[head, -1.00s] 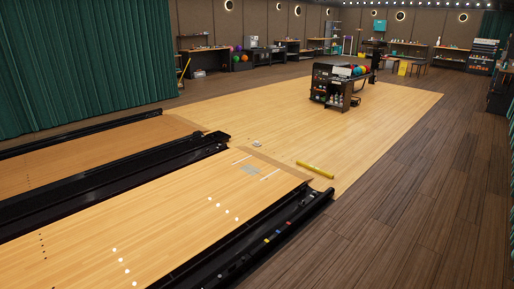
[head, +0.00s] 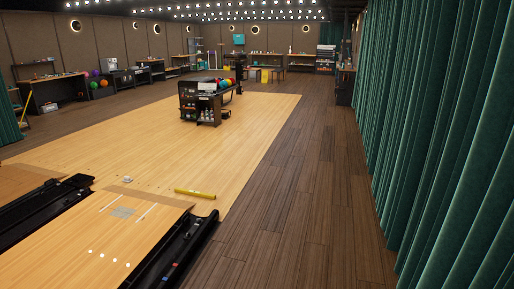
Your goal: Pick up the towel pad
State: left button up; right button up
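I cannot make out a towel pad for certain in the head view. A small pale object (head: 127,180) lies on the light wood floor just beyond the lane end, too small to identify. A flat grey patch (head: 122,212) shows on the near lane between two white lines. Neither of my grippers is in view.
A yellow bar (head: 195,193) lies beyond the lane's right corner. A black ball-return cart (head: 207,103) with coloured balls stands mid-floor. Black gutters (head: 184,245) edge the lane. Green curtains (head: 435,120) line the right. Dark floor (head: 300,190) is clear. Workbenches (head: 55,92) line the back.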

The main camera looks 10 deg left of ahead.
aim_at(126, 179)
jog(key=i+z, duration=0.25)
jog(key=i, duration=2)
jog(key=i+u, duration=0.15)
jog(key=i, duration=0.4)
jog(key=i+u, duration=0.2)
jog(key=i, duration=0.35)
jog(key=i+l+u, duration=0.15)
jog(key=i, duration=0.45)
jog(key=i+l+u, duration=0.15)
jog(key=i, duration=0.4)
